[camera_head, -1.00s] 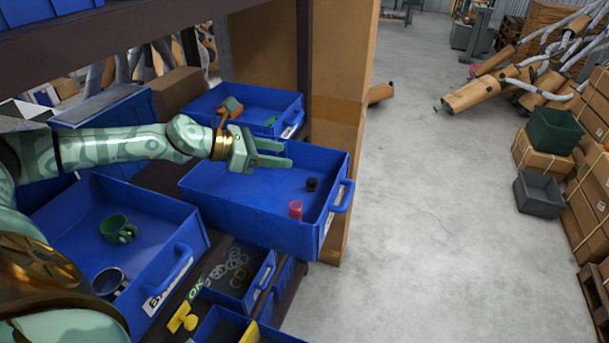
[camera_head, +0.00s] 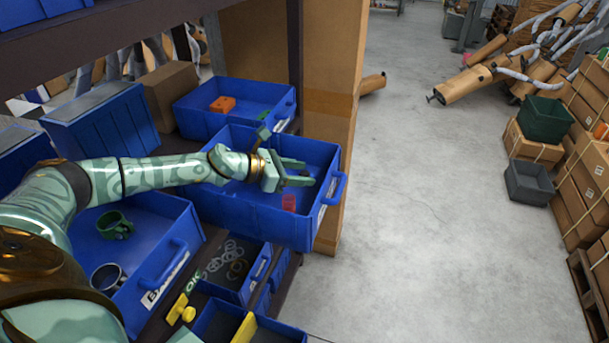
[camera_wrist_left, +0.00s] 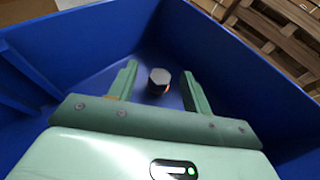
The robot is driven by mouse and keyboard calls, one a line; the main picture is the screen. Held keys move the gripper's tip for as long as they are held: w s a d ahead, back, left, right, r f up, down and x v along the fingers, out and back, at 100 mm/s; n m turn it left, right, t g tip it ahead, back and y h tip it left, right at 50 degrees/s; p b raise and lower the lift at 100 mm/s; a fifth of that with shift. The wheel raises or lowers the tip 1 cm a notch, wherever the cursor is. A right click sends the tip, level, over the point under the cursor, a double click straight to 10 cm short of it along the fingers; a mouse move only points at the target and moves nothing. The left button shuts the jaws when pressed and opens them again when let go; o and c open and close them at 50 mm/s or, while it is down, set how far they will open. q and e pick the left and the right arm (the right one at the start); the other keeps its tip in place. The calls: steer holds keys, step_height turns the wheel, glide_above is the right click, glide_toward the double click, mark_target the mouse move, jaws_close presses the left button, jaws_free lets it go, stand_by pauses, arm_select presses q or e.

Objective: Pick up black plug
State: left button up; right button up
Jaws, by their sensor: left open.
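The black plug (camera_wrist_left: 159,81) stands on the floor of a blue bin (camera_head: 262,217), its hexagonal top facing up in the left wrist view. In the head view it is mostly hidden by my left gripper (camera_head: 309,173). That gripper is open and reaches into the bin. In the left wrist view the two fingers of the left gripper (camera_wrist_left: 159,70) lie on either side of the plug, with gaps on both sides. I cannot tell whether the fingertips are at the plug's height. My right gripper is not in view.
A red cylinder (camera_head: 289,202) stands in the same bin, close to the lower finger. The bin walls and handle (camera_head: 334,189) surround the gripper closely. A bin with green and dark cups (camera_head: 115,225) is at left; another bin (camera_head: 205,122) stands behind.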

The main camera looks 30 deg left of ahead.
arm_select(q)
steer(key=c, duration=1.1)
jaws_close()
steer(key=shift+r, duration=0.1)
